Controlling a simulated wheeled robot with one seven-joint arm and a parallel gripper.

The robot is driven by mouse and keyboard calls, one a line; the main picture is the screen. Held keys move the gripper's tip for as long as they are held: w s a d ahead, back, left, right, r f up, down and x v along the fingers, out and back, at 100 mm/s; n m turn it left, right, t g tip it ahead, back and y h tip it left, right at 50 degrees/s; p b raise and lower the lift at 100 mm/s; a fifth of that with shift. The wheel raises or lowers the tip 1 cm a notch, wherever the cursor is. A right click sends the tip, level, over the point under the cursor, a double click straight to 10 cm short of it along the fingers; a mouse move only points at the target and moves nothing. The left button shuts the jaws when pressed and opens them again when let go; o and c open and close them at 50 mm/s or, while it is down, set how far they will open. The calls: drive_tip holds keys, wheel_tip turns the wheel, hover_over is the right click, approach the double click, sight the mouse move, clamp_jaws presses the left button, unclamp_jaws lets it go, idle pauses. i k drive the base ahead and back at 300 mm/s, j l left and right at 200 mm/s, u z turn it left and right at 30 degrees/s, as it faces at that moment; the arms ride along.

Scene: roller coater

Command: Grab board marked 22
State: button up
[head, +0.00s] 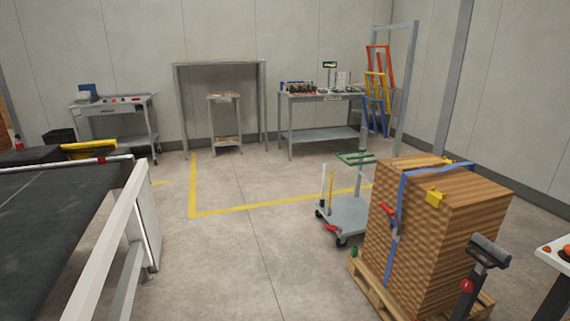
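A tall stack of brown boards (455,240) stands at the right on a wooden pallet (368,287). A blue strap (400,185) runs over its top and down its near-left side, with a red-handled buckle on it. A yellow piece (436,197) sits at the stack's top edge. I can read no number 22 on any board. My gripper is not in view.
A conveyor (60,205) with a white frame fills the left. A grey cart (347,215) stands behind the stack, and a dark handle (485,262) rises in front of it. A workbench (320,97) and colored frames (377,85) are at the back. The middle floor is clear.

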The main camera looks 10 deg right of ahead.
sight(423, 162)
drive_tip(key=i+l, duration=0.1)
drive_tip(key=i, duration=1.8)
drive_tip(key=i+z, duration=0.15)
drive_tip(key=i, duration=0.4)
drive_tip(key=i+j+z, duration=0.15)
drive_tip(key=i, duration=0.4)
drive_tip(key=i+j+z, duration=0.2)
drive_tip(key=i, duration=0.3)
